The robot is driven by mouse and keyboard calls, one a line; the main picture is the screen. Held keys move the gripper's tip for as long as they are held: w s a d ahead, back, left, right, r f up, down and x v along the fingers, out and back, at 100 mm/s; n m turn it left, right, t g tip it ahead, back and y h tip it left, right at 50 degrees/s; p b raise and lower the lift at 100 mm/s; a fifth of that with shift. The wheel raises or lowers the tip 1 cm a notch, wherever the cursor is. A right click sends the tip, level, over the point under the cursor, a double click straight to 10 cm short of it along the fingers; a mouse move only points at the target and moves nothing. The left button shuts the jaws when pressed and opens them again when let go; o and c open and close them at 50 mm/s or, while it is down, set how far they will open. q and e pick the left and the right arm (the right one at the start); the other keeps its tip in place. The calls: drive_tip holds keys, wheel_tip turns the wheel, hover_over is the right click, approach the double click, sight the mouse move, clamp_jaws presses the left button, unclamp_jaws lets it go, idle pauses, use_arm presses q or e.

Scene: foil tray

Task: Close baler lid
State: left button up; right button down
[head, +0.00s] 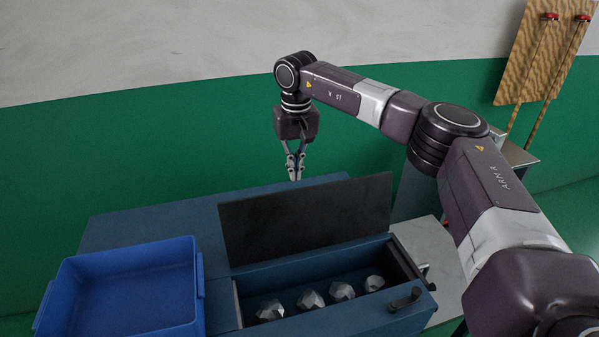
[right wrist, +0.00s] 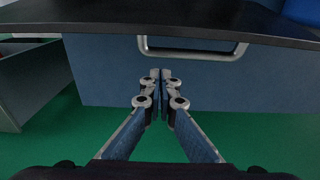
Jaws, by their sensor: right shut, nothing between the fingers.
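The baler (head: 160,220) is a blue box with an open chamber at its front right. Its dark flat lid (head: 305,218) stands raised, tilted up along the chamber's back edge. Several crumpled silver foil balls (head: 311,300) lie in the chamber. My right gripper (head: 295,178) is behind and above the lid's top edge, shut and empty, pointing down. In the right wrist view its fingertips (right wrist: 160,74) are together in front of a blue face with a metal handle loop (right wrist: 192,46). I cannot tell whether they touch it. My left gripper is not in view.
An empty-looking blue bin (head: 125,285) sits on the baler's left. A black handle (head: 405,299) sticks out at the chamber's front right. A pale side surface (head: 425,240) lies to the right. A wooden board (head: 540,50) leans at the back right. Green floor (right wrist: 235,145) shows below.

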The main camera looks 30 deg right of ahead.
drive_tip(key=s, duration=0.1)
drive_tip(key=s+p, duration=0.1)
drive_tip(key=s, duration=0.1)
drive_tip(key=shift+a+r, duration=0.25)
drive_tip(key=shift+r, duration=0.05)
drive_tip(key=shift+s+a+p, duration=0.15)
drive_tip(key=shift+s+p, duration=0.25)
